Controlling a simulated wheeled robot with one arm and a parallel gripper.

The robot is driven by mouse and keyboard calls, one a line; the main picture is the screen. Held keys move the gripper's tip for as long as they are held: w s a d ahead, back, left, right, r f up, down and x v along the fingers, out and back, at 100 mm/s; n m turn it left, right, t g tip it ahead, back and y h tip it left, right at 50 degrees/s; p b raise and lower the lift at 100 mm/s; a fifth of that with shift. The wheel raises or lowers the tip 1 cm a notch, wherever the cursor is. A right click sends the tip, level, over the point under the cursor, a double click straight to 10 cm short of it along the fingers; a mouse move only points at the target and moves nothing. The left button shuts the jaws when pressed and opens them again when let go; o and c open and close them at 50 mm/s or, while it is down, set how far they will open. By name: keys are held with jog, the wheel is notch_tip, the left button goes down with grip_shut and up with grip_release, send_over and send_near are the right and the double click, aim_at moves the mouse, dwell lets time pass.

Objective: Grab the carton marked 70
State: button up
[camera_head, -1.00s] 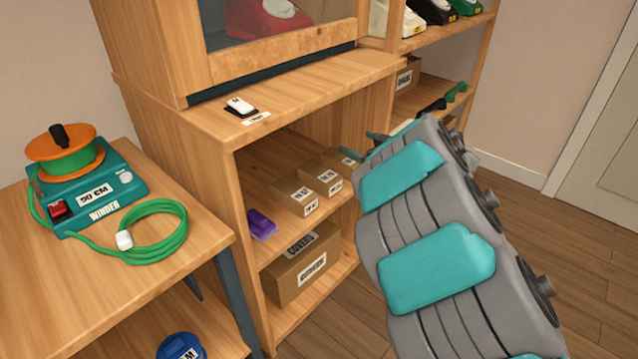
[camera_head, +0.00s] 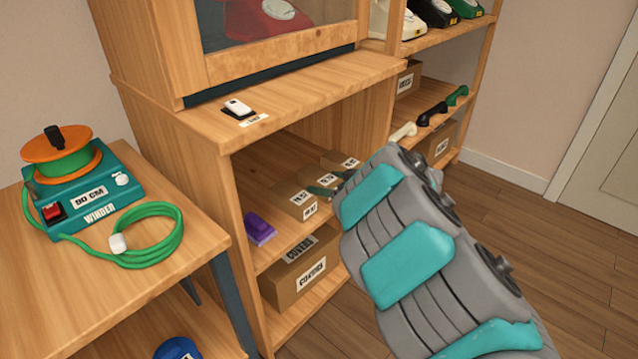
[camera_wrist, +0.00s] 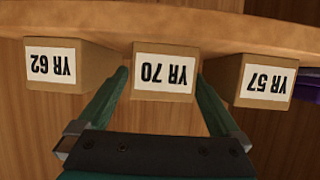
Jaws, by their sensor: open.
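The carton marked YR 70 (camera_wrist: 164,74) is in the middle of the wrist view, its label upside down there. It is the middle one of three small brown cartons on the cabinet shelf, partly hidden in the head view (camera_head: 316,178). My gripper (camera_wrist: 162,80) is open, with one green finger on each side of this carton. I cannot tell whether the fingers touch it. In the head view my gripper (camera_head: 329,183) reaches in at the shelf front.
Cartons YR 62 (camera_wrist: 62,66) and YR 57 (camera_wrist: 264,80) stand close on either side, with narrow gaps. A purple object (camera_head: 259,229) lies on the same shelf. A larger box marked covers (camera_head: 300,272) is below. The cabinet top (camera_head: 300,92) is above the cartons.

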aim_at(319, 181)
jog(key=shift+x, duration=1.55)
jog(key=shift+a+r, duration=0.1)
jog(key=c, duration=1.6)
